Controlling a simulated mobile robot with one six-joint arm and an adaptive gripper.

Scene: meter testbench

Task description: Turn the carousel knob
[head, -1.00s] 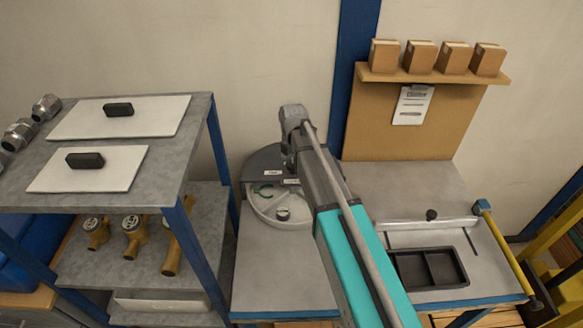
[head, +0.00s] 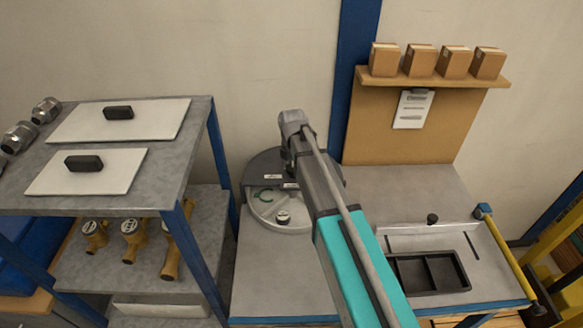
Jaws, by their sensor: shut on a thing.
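The carousel (head: 264,228) is a round unit at the back left of the workbench. It has a dark grey cover (head: 262,165) with small white labels and a light grey open section at the front. In that section I see a small round piece with a pale top (head: 283,217) and a green arc-shaped mark (head: 266,194). My gripper (head: 289,168) points down over the carousel's middle, mostly hidden by my arm. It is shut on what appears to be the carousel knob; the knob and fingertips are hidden.
A grey shelf (head: 180,185) on the left carries white boards with black handles; brass meters (head: 130,238) stand below. A black tray (head: 430,272) and a yellow-handled fixture (head: 508,255) are at the bench's right. Cardboard boxes (head: 419,60) line a ledge behind.

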